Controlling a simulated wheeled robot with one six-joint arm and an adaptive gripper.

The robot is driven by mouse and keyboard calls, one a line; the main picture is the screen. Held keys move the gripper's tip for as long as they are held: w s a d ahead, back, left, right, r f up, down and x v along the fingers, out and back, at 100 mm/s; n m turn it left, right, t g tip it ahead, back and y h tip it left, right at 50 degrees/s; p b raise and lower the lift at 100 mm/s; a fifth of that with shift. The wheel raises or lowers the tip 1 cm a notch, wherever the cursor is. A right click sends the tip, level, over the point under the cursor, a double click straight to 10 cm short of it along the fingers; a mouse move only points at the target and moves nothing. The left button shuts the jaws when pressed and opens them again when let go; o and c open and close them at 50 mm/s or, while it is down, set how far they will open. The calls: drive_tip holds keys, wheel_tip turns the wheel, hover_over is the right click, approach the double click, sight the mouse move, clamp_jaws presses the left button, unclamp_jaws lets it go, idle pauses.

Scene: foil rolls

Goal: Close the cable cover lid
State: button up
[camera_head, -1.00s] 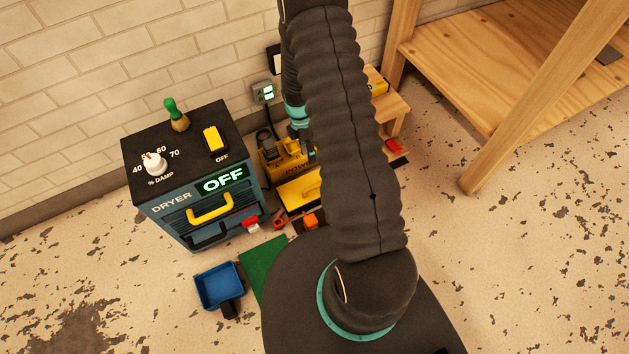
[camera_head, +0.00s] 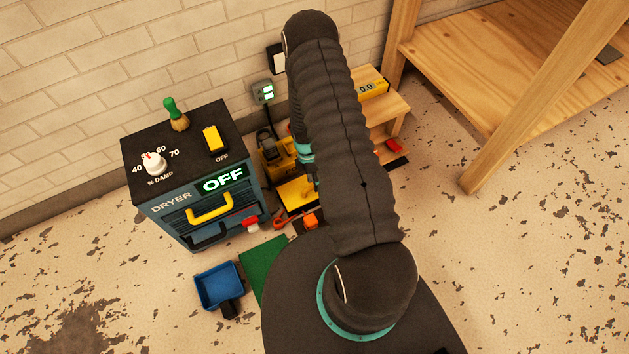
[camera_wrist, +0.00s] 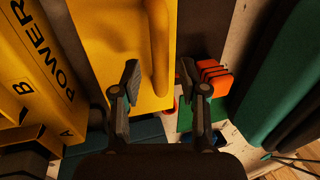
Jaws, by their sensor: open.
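The cable cover lid appears to be the yellow panel (camera_wrist: 115,45) with a raised yellow handle (camera_wrist: 161,50) in the wrist view. In the head view the yellow lid (camera_head: 295,192) shows in front of the yellow power box (camera_head: 272,150), partly hidden by my arm. The power box also shows at the left of the wrist view (camera_wrist: 40,70), marked POWER, A and B. My gripper (camera_wrist: 160,82) is open and empty, its fingers on either side of the handle's near end in the picture. I cannot tell whether they touch it.
An orange block (camera_wrist: 215,78) lies just right of the right finger. The dryer cabinet (camera_head: 195,180) stands to the left, with a blue tray (camera_head: 219,286) and green mat (camera_head: 262,265) in front. A wooden step (camera_head: 385,112) stands at right. The floor farther right is open.

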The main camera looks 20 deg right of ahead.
drive_tip(key=shift+f, duration=0.15)
drive_tip(key=shift+c, duration=0.2)
clamp_jaws()
drive_tip(key=shift+s+f+b, duration=0.2)
drive_tip(key=shift+f+b, duration=0.15)
drive_tip(key=shift+b, duration=0.2)
drive_tip(key=shift+s+r, duration=0.1)
drive_tip(key=shift+o, duration=0.2)
unclamp_jaws()
